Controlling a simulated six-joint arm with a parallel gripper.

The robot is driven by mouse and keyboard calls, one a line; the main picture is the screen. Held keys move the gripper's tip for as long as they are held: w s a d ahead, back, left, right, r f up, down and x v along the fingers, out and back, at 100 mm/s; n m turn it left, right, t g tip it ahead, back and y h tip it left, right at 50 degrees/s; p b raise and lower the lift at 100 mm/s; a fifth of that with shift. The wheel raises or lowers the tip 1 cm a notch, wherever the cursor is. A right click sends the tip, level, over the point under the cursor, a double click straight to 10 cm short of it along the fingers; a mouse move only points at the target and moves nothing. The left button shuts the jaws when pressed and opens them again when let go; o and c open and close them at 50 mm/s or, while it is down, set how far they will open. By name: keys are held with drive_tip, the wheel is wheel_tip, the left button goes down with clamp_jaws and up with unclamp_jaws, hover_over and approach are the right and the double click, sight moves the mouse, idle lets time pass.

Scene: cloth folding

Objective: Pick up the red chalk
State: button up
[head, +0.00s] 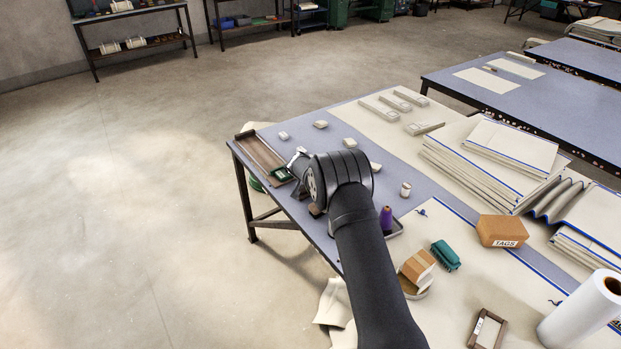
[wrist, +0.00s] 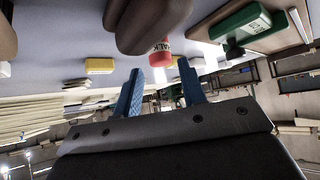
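The red chalk (wrist: 160,53), with a pale label reading "ALK", shows in the wrist view just beyond and between my fingertips. A dark brown rounded object (wrist: 146,24) covers part of it. My gripper (wrist: 160,68) is open, its two blue fingers spread apart with nothing visibly held between them. In the head view my gripper is near the left corner of the blue-grey table (head: 316,119), mostly hidden by my own arm. The chalk cannot be made out in the head view.
Small pale blocks (head: 320,124) are scattered beyond my arm. A purple spool (head: 386,218), a small jar (head: 405,189) and stacked cloth (head: 470,160) are to the right.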

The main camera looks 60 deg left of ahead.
drive_tip(key=shift+x, duration=2.2)
drive_tip(key=shift+w+a+f, duration=0.2)
drive_tip(key=shift+a+f, duration=0.05)
drive_tip(key=shift+f, duration=0.3)
drive_tip(key=c, duration=0.8)
